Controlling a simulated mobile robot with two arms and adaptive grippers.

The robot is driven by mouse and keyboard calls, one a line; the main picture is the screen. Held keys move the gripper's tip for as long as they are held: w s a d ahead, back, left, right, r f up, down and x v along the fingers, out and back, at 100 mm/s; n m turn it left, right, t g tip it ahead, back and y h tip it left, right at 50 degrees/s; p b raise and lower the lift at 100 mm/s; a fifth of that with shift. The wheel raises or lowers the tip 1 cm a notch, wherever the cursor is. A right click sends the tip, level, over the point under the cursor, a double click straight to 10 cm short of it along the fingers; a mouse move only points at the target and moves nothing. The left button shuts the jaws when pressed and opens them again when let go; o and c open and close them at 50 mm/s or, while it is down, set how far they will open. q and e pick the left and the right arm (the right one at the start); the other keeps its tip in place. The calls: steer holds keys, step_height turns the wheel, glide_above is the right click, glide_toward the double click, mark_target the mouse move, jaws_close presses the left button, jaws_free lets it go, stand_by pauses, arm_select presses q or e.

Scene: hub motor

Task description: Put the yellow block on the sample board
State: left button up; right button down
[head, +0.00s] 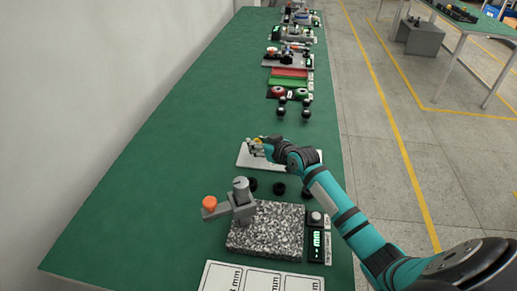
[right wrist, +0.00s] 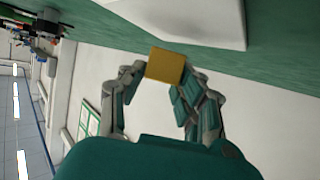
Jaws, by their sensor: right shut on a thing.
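My right gripper (head: 258,146) is shut on the yellow block (right wrist: 165,66). In the right wrist view the block sits between the fingertips of the gripper (right wrist: 160,76). In the head view only a small yellow bit of the block (head: 259,138) shows. A pale flat board (head: 244,159), seemingly the sample board, lies on the green table beneath and around the gripper. A white board also shows above the block in the right wrist view (right wrist: 190,18). I cannot tell whether block and board touch. My left gripper is out of view.
A speckled granite block (head: 265,232) with a grey stand and orange knob (head: 209,203) is nearer on the green table (head: 150,190). Black round pieces (head: 279,188) lie between it and the pale board. Several devices line the far end. The table's left side is clear.

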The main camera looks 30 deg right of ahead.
steer(key=shift+s+f, duration=0.1)
steer(key=shift+f, duration=1.25)
steer(key=c, duration=1.2)
jaws_free()
steer(key=shift+o, duration=1.4)
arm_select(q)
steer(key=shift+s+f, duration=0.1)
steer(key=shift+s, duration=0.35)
arm_select(e)
steer(key=shift+r, duration=0.2)
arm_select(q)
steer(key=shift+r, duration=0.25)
arm_select(e)
steer(key=v, duration=1.2)
steer(key=shift+f, duration=0.15)
